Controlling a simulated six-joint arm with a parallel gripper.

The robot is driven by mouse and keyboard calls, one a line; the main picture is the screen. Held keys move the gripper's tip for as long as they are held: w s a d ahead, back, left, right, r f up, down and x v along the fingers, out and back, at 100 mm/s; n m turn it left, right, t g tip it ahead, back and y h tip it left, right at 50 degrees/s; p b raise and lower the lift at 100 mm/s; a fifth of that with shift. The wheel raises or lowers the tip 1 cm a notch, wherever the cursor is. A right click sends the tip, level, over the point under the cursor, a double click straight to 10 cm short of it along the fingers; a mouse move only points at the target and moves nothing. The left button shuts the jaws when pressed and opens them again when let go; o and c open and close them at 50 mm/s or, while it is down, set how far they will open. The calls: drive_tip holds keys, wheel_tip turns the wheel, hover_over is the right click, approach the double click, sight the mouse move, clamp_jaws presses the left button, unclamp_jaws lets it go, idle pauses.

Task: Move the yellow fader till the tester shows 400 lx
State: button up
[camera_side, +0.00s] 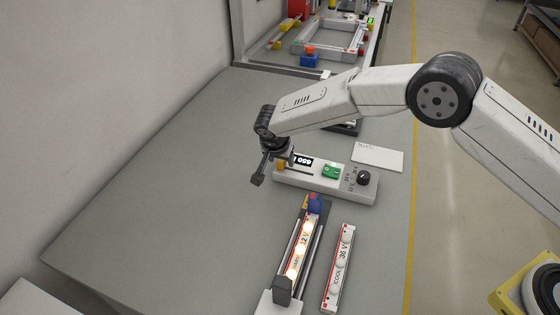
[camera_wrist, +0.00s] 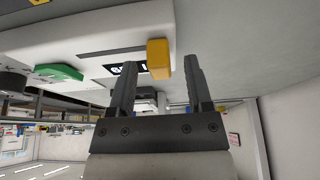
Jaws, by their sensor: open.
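The yellow fader (camera_side: 281,166) is at the left end of a white control box (camera_side: 315,181). In the wrist view the yellow fader (camera_wrist: 158,59) shows between the two dark fingers of my gripper (camera_wrist: 160,70), which is open. I cannot tell whether either finger touches it. In the side view my gripper (camera_side: 268,172) is at the box's left end, partly hiding the fader. A black display (camera_side: 303,161) on the box shows white digits that look like 650. No separate tester is clear to me.
The box also carries a green switch (camera_side: 331,171) and a black knob (camera_side: 363,178). In front, a lit strip marked 12 V (camera_side: 300,249) sits in a holder, beside an unlit strip marked 36 V (camera_side: 340,268). A white card (camera_side: 377,159) lies behind. The table's left side is clear.

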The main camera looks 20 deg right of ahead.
drive_tip(key=shift+w+d+f, duration=0.1)
drive_tip(key=shift+f, duration=0.35)
clamp_jaws()
idle(1.2)
